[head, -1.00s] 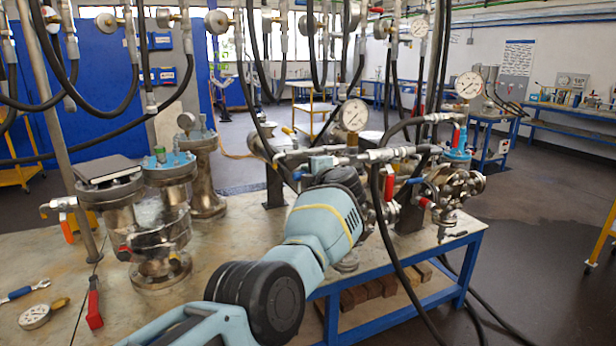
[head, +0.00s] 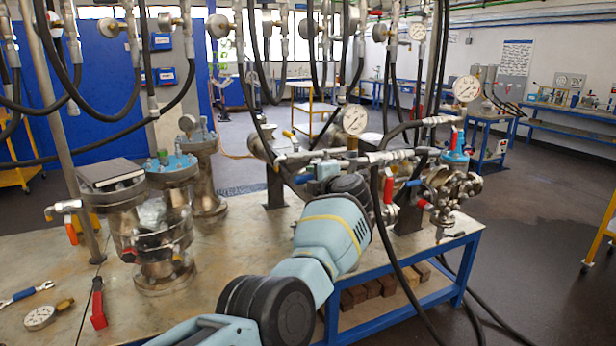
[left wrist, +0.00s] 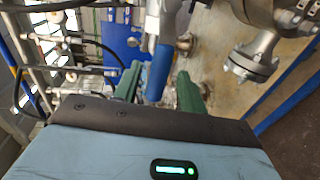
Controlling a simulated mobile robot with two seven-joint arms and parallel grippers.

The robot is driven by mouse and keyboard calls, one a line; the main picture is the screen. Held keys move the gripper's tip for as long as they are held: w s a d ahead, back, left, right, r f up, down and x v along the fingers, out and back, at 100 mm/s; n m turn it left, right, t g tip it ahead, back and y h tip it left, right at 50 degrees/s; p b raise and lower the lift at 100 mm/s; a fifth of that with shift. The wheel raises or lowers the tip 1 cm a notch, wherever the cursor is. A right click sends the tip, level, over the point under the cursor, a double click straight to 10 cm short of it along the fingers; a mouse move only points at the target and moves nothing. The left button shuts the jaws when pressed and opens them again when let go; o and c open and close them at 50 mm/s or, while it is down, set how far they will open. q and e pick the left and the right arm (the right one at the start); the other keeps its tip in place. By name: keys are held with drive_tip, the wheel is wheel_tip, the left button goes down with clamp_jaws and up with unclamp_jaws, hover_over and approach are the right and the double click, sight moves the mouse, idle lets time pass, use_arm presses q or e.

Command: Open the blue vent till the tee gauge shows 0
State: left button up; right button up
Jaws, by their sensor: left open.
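The blue vent handle (left wrist: 159,72) hangs between the two green fingers of my left gripper (left wrist: 157,82) in the left wrist view. The fingers are open, apart on either side of it; I cannot tell whether either touches it. In the head view my left arm reaches over the bench to the pipework and its wrist hides the fingers. A round white dial gauge (head: 355,120) stands on the pipe run just beyond my wrist and looks like the tee gauge; its needle is too small to read. My right gripper is not in view.
A second gauge (head: 467,88) stands above the blue-topped vessel at right. Flanged vessels (head: 160,240) stand on the bench at left, with a red-handled valve (head: 98,303) and a loose gauge (head: 40,317) before them. Black hoses hang across the scene.

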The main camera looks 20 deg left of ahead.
sight(310, 176)
use_arm(q)
drive_tip(key=s+d+r, duration=0.1)
drive_tip(key=s+d+p, duration=0.1)
drive_tip(key=shift+s+d+r, duration=0.25)
drive_tip(key=shift+d+r, duration=0.15)
drive_tip(key=shift+s+d+f+p, duration=0.25)
drive_tip(key=shift+s+d+p, duration=0.15)
drive_tip(key=shift+s+d, duration=0.15)
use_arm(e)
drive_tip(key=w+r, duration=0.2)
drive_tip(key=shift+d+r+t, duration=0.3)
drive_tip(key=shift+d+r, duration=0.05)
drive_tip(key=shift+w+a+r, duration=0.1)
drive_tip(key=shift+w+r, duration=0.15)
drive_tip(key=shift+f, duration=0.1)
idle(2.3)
